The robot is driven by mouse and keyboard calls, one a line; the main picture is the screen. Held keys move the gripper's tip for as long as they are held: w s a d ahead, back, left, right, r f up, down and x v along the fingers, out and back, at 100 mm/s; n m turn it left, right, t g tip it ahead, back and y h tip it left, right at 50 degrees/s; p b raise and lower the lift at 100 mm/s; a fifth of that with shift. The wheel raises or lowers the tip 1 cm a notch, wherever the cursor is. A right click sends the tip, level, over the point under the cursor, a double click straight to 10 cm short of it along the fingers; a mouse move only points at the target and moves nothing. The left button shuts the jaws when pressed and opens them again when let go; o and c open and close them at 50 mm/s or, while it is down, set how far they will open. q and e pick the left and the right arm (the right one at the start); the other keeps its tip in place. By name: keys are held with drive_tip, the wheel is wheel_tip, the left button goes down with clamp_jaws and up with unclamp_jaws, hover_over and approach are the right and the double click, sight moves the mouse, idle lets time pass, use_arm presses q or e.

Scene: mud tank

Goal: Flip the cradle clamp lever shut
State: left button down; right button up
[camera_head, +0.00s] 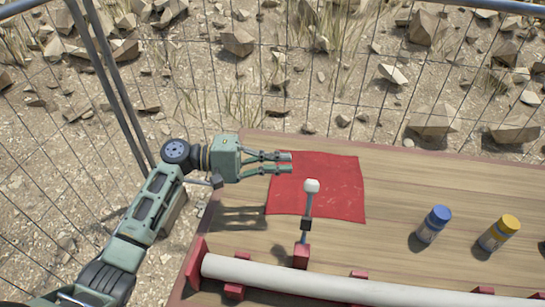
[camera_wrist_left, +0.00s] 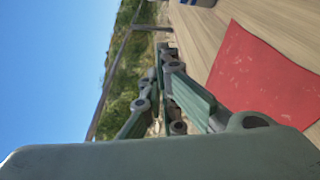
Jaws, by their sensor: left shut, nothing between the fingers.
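The clamp lever (camera_head: 308,205) has a white knob on a grey rod and stands up from a red clamp block (camera_head: 301,256). A long white pipe (camera_head: 330,279) lies along the near side of the table in the red cradle. My left gripper (camera_head: 290,163) is shut and empty, above the red cloth, a little behind and left of the knob and apart from it. In the left wrist view its fingers (camera_wrist_left: 166,52) show with nothing between them, and the lever is not visible. My right gripper is not in view.
A red cloth (camera_head: 342,190) lies flat on the wooden table (camera_head: 400,200); it also shows in the left wrist view (camera_wrist_left: 258,75). A blue-capped bottle (camera_head: 433,224) and a yellow-capped bottle (camera_head: 498,233) stand at right. A wire fence (camera_head: 190,90) runs behind the table.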

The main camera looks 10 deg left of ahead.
use_arm(q)
drive_tip(key=s+d+p, duration=0.1)
drive_tip(key=d+p, duration=0.1)
drive_tip(key=d, duration=0.1)
drive_tip(key=s+d+p, duration=0.1)
drive_tip(key=d, duration=0.1)
drive_tip(key=shift+s+d+r+p, duration=0.1)
drive_tip(key=shift+s+r+p, duration=0.15)
drive_tip(key=shift+s+p, duration=0.1)
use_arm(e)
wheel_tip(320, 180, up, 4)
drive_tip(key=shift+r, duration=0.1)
use_arm(q)
drive_tip(key=shift+r, duration=0.1)
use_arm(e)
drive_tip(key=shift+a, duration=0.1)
